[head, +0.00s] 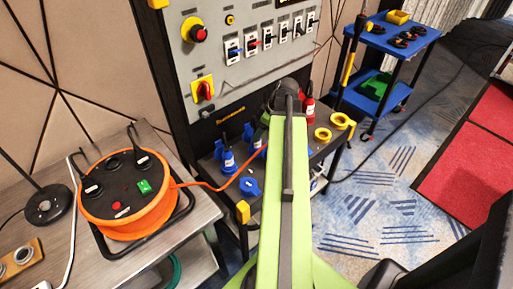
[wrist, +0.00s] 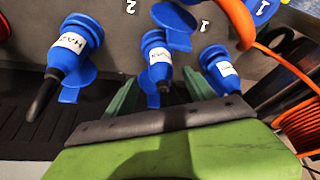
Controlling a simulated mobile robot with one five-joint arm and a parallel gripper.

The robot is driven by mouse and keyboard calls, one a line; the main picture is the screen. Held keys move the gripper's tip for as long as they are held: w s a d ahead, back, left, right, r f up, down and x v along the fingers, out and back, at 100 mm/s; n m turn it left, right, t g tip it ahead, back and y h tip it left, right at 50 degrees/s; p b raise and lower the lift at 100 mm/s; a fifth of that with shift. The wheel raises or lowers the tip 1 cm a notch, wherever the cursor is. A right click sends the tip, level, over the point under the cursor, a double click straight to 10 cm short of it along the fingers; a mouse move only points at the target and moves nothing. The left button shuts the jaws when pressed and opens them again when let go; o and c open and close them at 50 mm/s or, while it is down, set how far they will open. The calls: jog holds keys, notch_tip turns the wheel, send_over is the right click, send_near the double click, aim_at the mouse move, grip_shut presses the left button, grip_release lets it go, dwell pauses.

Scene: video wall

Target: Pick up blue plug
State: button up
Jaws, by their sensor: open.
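Several blue plugs with white labels show in the wrist view: a left plug (wrist: 68,50), a middle plug (wrist: 156,58) and a right plug (wrist: 218,68). My gripper (wrist: 162,93) is open, and its green fingers reach up on either side of the middle plug's lower end. I cannot tell whether they touch it. In the head view a blue plug (head: 228,161) stands on the dark cart, left of my green arm. My arm hides part of the cart there, and the fingertips are not clear in that view.
An orange cable reel (head: 125,210) stands on a metal table at left, its cable running to the cart. A switch panel (head: 245,50) rises behind. Yellow rings (head: 323,134) lie right of my arm. A blue trolley (head: 400,42) stands farther right, with open carpet before it.

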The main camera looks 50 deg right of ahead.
aim_at(254, 147)
jog(key=b+x, duration=0.5)
jog(key=shift+s+f, duration=0.15)
jog(key=shift+f, duration=0.1)
jog(key=shift+r, duration=0.2)
grip_shut()
